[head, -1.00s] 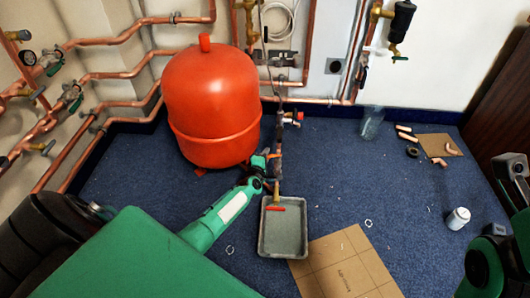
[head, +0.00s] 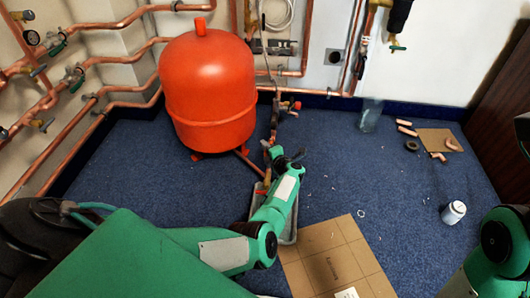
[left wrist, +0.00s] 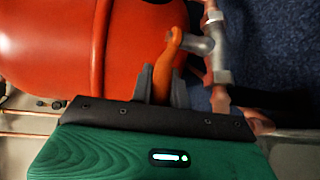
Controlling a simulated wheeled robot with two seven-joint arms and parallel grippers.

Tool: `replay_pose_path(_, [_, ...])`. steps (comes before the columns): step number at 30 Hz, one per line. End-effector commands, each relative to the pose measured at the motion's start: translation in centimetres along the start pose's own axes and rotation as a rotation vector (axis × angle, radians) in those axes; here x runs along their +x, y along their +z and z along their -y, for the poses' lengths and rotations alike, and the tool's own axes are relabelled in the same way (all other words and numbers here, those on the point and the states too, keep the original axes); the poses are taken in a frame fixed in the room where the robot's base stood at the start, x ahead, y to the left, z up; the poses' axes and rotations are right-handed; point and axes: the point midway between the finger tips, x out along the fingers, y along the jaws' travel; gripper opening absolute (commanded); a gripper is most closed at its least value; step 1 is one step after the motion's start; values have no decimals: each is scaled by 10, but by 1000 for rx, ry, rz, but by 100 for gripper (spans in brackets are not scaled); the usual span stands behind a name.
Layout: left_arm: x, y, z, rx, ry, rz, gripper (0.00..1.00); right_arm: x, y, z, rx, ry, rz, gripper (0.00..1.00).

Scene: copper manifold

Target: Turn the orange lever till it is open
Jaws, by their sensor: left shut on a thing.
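The orange lever (left wrist: 170,62) shows in the left wrist view, joined at its upper end to a grey metal valve body (left wrist: 196,44) on a pipe. The two grey fingers of my left gripper (left wrist: 161,84) are shut on the lever's lower part, one on each side. In the head view my left gripper (head: 279,157) is at the pipework just right of the red tank. There the lever is hard to make out behind the gripper and wrist. Of my right arm only links show at the right edge; its gripper is out of view.
The big red tank (head: 208,88) stands close to the left gripper. A grey tray (head: 290,236) lies partly under my left forearm. Cardboard (head: 335,262), a white bottle (head: 454,212) and a clear jar (head: 370,114) are on the blue floor. Copper pipes line the walls.

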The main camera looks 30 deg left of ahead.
Motion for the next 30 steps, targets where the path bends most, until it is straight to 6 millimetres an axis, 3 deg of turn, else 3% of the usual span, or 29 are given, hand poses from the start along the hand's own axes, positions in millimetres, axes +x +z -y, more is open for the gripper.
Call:
replay_pose_path(1, [0,-2,8,-6,-1,-30,0,-3,-4,0,2,3,-14,36])
replay_pose_path(10, [0,-2,5,-22,12,-138,0,0,-9,0,10,15,-35,36])
replay_pose_path(26, [0,-2,3,-25,15,-161,0,-1,-10,0,10,17,-37,36])
replay_pose_path(27, [0,-2,3,-25,15,-161,21,-1,-10,0,9,17,-37,36])
replay_pose_path(30, [0,-2,2,-25,16,-160,39,-1,-10,0,9,17,-37,36])
